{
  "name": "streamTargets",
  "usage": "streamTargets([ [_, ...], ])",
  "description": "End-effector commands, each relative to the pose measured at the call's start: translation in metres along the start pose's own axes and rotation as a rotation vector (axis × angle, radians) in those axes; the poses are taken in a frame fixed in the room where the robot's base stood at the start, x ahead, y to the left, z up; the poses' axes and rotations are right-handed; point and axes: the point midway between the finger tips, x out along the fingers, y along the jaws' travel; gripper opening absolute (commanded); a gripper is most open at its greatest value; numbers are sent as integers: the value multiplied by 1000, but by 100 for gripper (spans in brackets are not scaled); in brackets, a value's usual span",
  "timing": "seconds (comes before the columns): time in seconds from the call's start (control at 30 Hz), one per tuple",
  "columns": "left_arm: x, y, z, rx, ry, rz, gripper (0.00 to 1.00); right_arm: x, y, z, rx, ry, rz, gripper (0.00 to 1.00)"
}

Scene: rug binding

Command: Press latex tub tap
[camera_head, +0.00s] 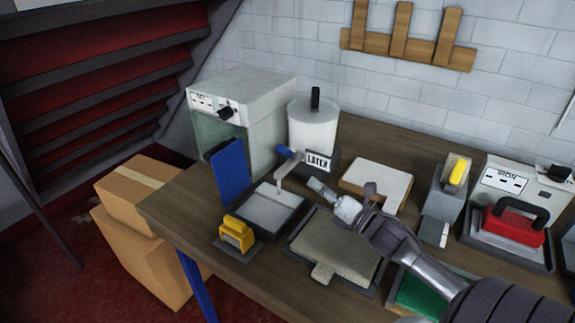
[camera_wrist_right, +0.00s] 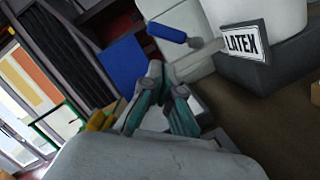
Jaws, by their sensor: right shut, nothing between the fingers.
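The latex tub (camera_head: 313,128) is a white cylinder with a black knob on its lid, standing at the back of the bench behind a LATEX sign (camera_head: 318,162). Its tap (camera_head: 288,153) has a blue handle and a pale spout reaching over a grey tray (camera_head: 270,210). The wrist view shows the blue handle (camera_wrist_right: 167,33) and the LATEX sign (camera_wrist_right: 243,42). My right gripper (camera_head: 314,184) is shut and empty, just right of the spout and apart from the tap. Its fingers also show in the wrist view (camera_wrist_right: 160,95). My left gripper is not in view.
A blue panel (camera_head: 230,172) and a yellow block (camera_head: 236,234) stand left of the tray. A red iron-like tool (camera_head: 513,226) sits at the right. Cardboard boxes (camera_head: 140,190) stand beside the bench.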

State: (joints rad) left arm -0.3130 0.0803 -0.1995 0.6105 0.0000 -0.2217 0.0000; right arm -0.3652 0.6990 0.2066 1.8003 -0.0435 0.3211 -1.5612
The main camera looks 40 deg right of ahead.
Motion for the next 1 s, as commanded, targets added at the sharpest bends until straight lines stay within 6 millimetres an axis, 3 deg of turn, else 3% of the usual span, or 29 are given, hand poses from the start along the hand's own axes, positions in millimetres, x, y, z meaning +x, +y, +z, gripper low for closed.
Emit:
streamTargets([
  [0.53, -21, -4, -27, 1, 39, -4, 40, 85, 2, 2, 0, -2, 1, 0],
  [0.7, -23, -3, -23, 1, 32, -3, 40, 97, 0, 1, 1, -1, 0, 0],
  [1.0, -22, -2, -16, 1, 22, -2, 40, 98, 0, 0, 1, 0, -1, 0],
])
